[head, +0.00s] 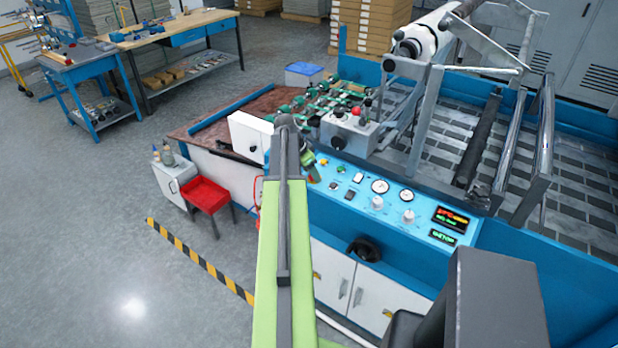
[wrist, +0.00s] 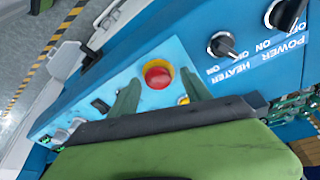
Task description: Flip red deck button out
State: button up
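The red deck button (wrist: 157,73) is a round red cap in a yellow ring on the light blue panel (wrist: 150,100), in the middle of the wrist view. My gripper (wrist: 160,77) is open, its two green fingers apart, with the button showing between their tips. I cannot tell whether either finger touches the button. In the head view my gripper (head: 309,163) is over the left end of the blue control panel (head: 340,207). My arm and gripper hide the deck button there.
Black HEATER (wrist: 222,44) and POWER (wrist: 284,14) knobs sit at the upper right in the wrist view. Dials, switches and displays (head: 449,218) fill the panel to the right.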

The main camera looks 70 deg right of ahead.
grip_shut()
jog(key=shift+w, duration=0.1)
dwell(1.1)
